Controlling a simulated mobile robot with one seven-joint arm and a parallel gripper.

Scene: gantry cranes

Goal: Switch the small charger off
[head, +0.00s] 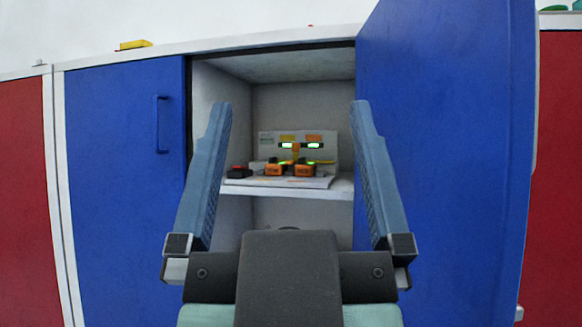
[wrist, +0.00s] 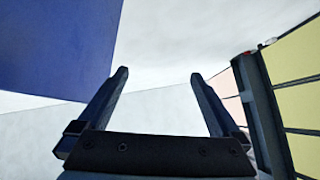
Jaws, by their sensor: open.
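In the head view an open cabinet holds a shelf (head: 343,187) with a pale board or stand on it. Two small orange-and-black units, one on the left (head: 276,170) and one on the right (head: 302,170), sit side by side there with green lights glowing. Two more bright greenish-white lights show just above them. I cannot tell which part is the small charger, and no switch can be made out. My gripper (head: 291,105) is open and empty, its fingers framing the shelf from in front. The wrist view also shows it (wrist: 160,74) open, with no charger in sight.
A blue door (head: 445,130) stands open on the right. A closed blue door (head: 125,160) with a handle is on the left. A small red-and-black item (head: 238,172) lies left of the orange units. A yellow item (head: 134,45) is on the cabinet top.

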